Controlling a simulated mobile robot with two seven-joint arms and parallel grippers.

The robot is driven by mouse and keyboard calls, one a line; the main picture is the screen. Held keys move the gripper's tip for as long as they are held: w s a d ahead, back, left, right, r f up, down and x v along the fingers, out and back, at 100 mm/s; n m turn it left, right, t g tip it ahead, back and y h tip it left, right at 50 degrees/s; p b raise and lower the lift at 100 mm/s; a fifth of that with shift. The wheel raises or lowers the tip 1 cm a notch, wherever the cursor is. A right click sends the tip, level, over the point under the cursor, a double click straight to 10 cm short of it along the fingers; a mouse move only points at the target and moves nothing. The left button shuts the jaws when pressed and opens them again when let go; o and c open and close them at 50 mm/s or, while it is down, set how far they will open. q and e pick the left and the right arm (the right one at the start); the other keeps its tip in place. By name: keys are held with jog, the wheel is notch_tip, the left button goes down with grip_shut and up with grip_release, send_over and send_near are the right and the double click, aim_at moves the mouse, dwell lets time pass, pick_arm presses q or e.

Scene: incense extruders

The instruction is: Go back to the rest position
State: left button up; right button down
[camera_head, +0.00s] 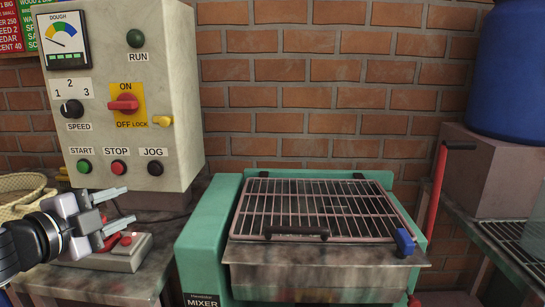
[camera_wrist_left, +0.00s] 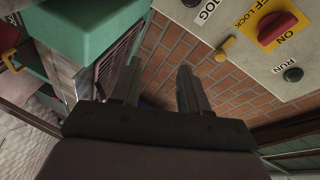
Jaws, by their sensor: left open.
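My left gripper (camera_head: 112,212) is in the lower left of the head view, in front of the control panel and over a small grey box with a red button (camera_head: 122,244). Its two fingers are apart with nothing between them. They also show in the left wrist view (camera_wrist_left: 158,90), spread and empty. The control panel (camera_head: 180,90) stands behind the gripper. It carries a red rotary switch (camera_head: 123,103), a speed knob (camera_head: 72,109), a dough gauge (camera_head: 63,39) and a row of buttons. My right gripper is in neither view.
A green mixer (camera_head: 207,235) with a closed wire grille (camera_head: 315,207) stands in the middle. A red lever (camera_head: 437,195) rises at its right. A blue drum (camera_head: 508,70) sits on a box at the far right. A woven basket (camera_head: 20,190) lies at the left edge.

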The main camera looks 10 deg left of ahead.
pick_arm(q)
jog(key=s+d+f+n+g+h, duration=0.1)
jog(key=d+f+n, duration=0.25)
jog(key=f, duration=0.65)
jog(key=s+d+f+n+g+h, duration=0.15)
jog(key=d+f, duration=0.35)
jog(key=f, duration=0.5)
jog(key=s+d+f+n+g+y, duration=0.1)
jog(key=s+d+f+n, duration=0.25)
jog(key=s+f, duration=0.45)
jog(key=s+d+f+n+g+y, duration=0.25)
jog(key=s+f+n, duration=0.35)
jog(key=f, duration=0.4)
notch_tip(320, 180, up, 11)
jog(key=s+p, duration=0.2)
jog(key=p, duration=1.1)
jog(key=shift+a+m+t, duration=0.25)
jog(key=shift+m+t, duration=0.1)
jog(key=shift+t, duration=0.05)
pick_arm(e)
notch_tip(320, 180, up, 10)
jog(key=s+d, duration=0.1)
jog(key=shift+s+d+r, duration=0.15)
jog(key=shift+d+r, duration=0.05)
pick_arm(q)
jog(key=shift+f, duration=0.1)
